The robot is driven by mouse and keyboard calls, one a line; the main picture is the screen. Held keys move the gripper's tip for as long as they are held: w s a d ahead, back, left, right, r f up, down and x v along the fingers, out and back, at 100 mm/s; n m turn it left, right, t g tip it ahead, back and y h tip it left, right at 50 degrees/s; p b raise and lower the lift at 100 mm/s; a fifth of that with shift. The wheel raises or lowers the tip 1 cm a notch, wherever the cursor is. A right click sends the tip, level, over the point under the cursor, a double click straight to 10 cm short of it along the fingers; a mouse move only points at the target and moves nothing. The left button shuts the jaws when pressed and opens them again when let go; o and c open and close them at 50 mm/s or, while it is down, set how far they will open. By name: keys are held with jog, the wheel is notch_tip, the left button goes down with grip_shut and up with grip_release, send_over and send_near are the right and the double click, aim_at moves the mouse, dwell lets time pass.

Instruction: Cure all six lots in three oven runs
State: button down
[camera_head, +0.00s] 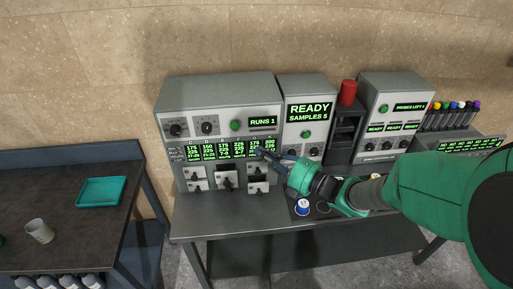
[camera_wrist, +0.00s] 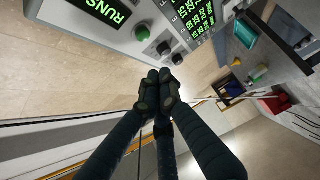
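The oven (camera_head: 220,92) is the large grey cabinet at the left of the counter, showing "RUNS 1" on its display (camera_head: 262,121). Its front has two dark knobs (camera_head: 207,127), a green button (camera_head: 235,125), a lit green table of numbers (camera_head: 208,152) and several black levers below. In the head view my gripper (camera_head: 262,150) is in front of the right part of that table and hides some of it. In the wrist view its fingertips (camera_wrist: 158,78) are together with nothing visible between them, near the green button (camera_wrist: 142,32) and knobs (camera_wrist: 163,48). A blue-and-white round piece (camera_head: 303,206) lies on the counter.
A middle unit (camera_head: 300,84) reads "READY SAMPLES 5". A red cylinder (camera_head: 347,92) stands on a dark rack. The right unit (camera_head: 398,82) shows three "READY" displays. Several colour-capped tubes (camera_head: 450,115) stand farther right. A left bench holds a teal tray (camera_head: 101,191) and a cup (camera_head: 39,231).

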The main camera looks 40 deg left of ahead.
send_near(234, 128)
jog(key=s+a, duration=0.4)
jog(key=shift+w+a, duration=1.15)
jog(key=shift+w, duration=0.15)
jog(key=shift+w+a, duration=0.1)
jog(key=shift+w+a+f+b, duration=0.1)
jog(key=shift+w+a+b, duration=0.35)
jog(key=shift+b, duration=0.4)
jog(key=shift+w+a, duration=0.1)
